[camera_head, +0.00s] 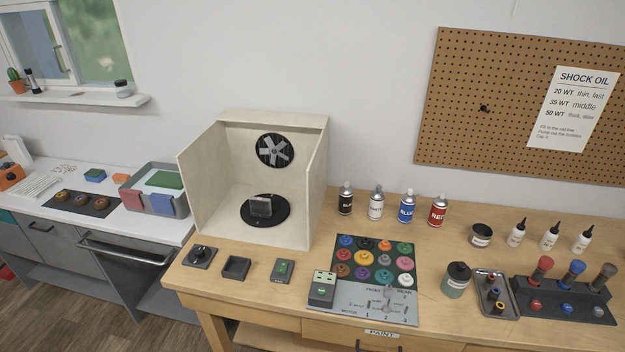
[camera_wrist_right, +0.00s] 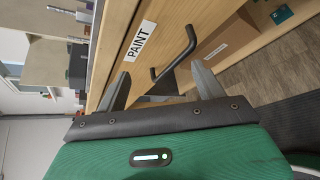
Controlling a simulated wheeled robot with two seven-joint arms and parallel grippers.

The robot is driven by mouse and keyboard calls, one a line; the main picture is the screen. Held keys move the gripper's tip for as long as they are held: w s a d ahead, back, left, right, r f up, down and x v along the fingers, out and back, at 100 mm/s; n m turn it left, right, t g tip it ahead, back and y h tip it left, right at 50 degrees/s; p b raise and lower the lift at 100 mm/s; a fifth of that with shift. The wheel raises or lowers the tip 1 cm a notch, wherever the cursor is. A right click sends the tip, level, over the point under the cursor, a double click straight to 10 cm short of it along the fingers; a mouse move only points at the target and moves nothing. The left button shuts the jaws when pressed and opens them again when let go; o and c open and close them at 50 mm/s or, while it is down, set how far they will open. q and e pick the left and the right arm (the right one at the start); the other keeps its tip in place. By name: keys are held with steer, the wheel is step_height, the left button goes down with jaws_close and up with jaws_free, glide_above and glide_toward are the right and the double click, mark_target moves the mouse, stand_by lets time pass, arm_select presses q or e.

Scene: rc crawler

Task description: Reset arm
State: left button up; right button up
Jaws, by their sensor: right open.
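My right gripper (camera_wrist_right: 163,90) shows in the right wrist view with its two fingers spread apart and nothing between them. Past its fingertips are the bench front, a drawer with a "PAINT" label (camera_wrist_right: 141,40) and a dark bar handle (camera_wrist_right: 178,50). The gripper seems apart from the handle. In the head view neither arm nor gripper shows. The "PAINT" drawer label also shows there at the bottom edge (camera_head: 382,333).
The wooden bench (camera_head: 240,300) holds a spray booth (camera_head: 205,200), spray cans (camera_head: 407,206), a tray of coloured pots (camera_head: 375,262), a dark bottle (camera_head: 456,279) and a shock stand (camera_head: 565,300). A pegboard (camera_head: 470,100) hangs behind. A white counter (camera_head: 120,225) stands left.

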steer(key=s+d+f+m+g+h+b, duration=0.1)
steer(key=s+f+m+g, duration=0.1)
steer(key=s+f+m, duration=0.55)
steer(key=s+d+f+m+g+h+b, duration=0.15)
steer(key=s+f, duration=0.35)
steer(key=f, duration=0.6)
steer(key=s+d+f+m+g+b, duration=0.1)
steer(key=s+d+f+m+g, duration=0.15)
steer(key=s+f+m, duration=0.5)
arm_select(q)
step_height(320, 180, down, 7)
steer(key=b, duration=0.2)
steer(key=shift+s+b, duration=0.35)
arm_select(e)
steer(key=s+a+f+m+g, duration=0.1)
steer(key=s+f+m+g, duration=0.2)
steer(key=s+f, duration=0.4)
steer(key=s+a+f+m+g, duration=0.1)
steer(key=s+f+m+g, duration=0.2)
steer(key=s, duration=1)
step_height(320, 180, down, 4)
steer(key=shift+s+r+m, duration=0.15)
steer(key=shift+s+m, duration=0.15)
steer(key=shift+m, duration=0.75)
arm_select(q)
steer(key=shift+s, duration=0.1)
